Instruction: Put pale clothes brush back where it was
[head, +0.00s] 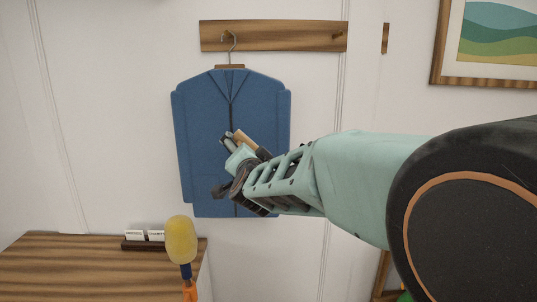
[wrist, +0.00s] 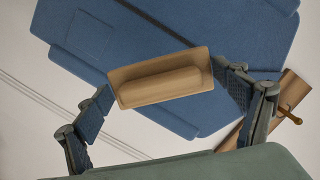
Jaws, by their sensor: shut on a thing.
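The pale clothes brush (wrist: 160,80), a tan block with a raised rounded grip, is between the fingers of my gripper (wrist: 163,88) in the wrist view. In the head view, the brush (head: 252,143) shows as a small tan piece at the end of my gripper (head: 238,148), in front of a blue jacket (head: 205,120). The jacket also fills much of the wrist view (wrist: 130,35). My gripper is shut on the brush, held up in the air. I cannot tell whether the brush touches the jacket.
The jacket hangs from a wooden wall rail (head: 275,38) with a peg at its right. A wooden cabinet top (head: 85,265) at lower left bears a dark holder with white cards (head: 145,240). A yellow-headed, orange-handled thing (head: 181,240) stands nearby. A framed picture (head: 490,45) hangs at right.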

